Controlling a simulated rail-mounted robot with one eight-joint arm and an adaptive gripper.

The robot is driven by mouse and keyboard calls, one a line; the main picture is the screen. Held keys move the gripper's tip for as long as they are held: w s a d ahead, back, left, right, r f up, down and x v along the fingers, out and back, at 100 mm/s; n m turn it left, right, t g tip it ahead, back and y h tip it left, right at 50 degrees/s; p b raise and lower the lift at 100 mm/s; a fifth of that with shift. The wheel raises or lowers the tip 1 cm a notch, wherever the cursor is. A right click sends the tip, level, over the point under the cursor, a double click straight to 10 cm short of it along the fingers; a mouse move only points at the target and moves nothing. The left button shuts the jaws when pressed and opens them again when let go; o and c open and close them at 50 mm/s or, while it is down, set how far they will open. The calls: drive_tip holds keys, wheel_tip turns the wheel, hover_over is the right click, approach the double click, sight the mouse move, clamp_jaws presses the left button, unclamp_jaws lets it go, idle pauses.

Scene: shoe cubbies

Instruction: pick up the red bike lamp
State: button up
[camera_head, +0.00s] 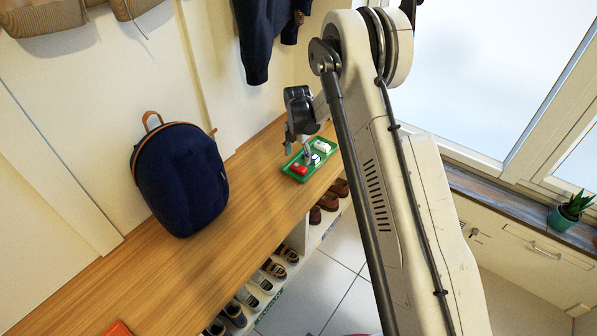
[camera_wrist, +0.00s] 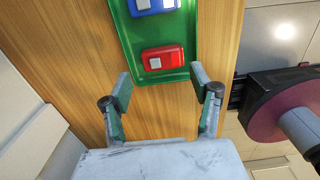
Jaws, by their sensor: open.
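The red bike lamp (camera_wrist: 163,59) lies at the near end of a green tray (camera_wrist: 123,38) in the wrist view. It has a light square patch on it. In the head view the red lamp (camera_head: 299,169) lies at the near left end of the green tray (camera_head: 318,163) on the wooden bench. My gripper (camera_wrist: 160,92) is open and empty. Its two fingertips are spread at either side of the tray's near end, with the lamp ahead of them and between their lines. In the head view my gripper (camera_head: 297,147) hangs over the tray.
A blue item (camera_wrist: 155,6) lies beyond the red lamp in the tray, and a white item (camera_head: 322,146) is at the far end. A dark blue backpack (camera_head: 180,180) stands on the bench (camera_head: 150,270) to the left. Shoes sit in cubbies below. A dark jacket (camera_head: 262,35) hangs above.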

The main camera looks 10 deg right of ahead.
sight(299, 166)
drive_tip(key=shift+d+f+b, duration=0.15)
drive_tip(key=shift+f+b, duration=1.1)
drive_tip(key=shift+f, duration=1.65)
drive_tip(key=shift+s, duration=0.1)
drive_tip(key=shift+r, duration=0.1)
drive_tip(key=c, duration=1)
drive_tip(key=shift+o, duration=0.2)
drive_tip(key=shift+r, duration=0.1)
